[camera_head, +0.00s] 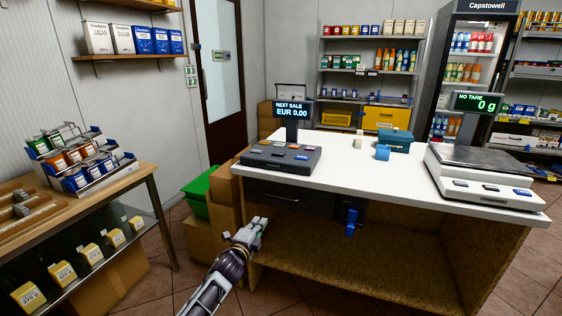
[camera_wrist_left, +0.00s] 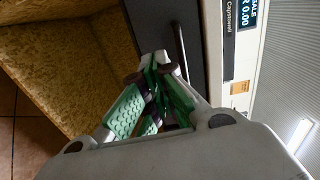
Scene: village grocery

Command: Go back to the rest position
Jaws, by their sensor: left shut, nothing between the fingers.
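My left gripper (camera_head: 252,232) is in front of the left end of the counter, lower than its white top. In the left wrist view its green-padded fingers (camera_wrist_left: 158,68) are together, with nothing between them. Beyond the fingertips are the dark drawer front (camera_wrist_left: 172,35) and the yellow-brown board of the counter's open base (camera_wrist_left: 70,60). I cannot tell whether the fingertips touch the drawer front. My right gripper does not show in either view.
The white counter (camera_head: 340,170) carries a cash register (camera_head: 280,157), a scale (camera_head: 485,165) and a teal box (camera_head: 395,141). Cardboard boxes and a green crate (camera_head: 196,190) stand left of it. A wooden display table (camera_head: 130,180) is at left. Tiled floor lies between.

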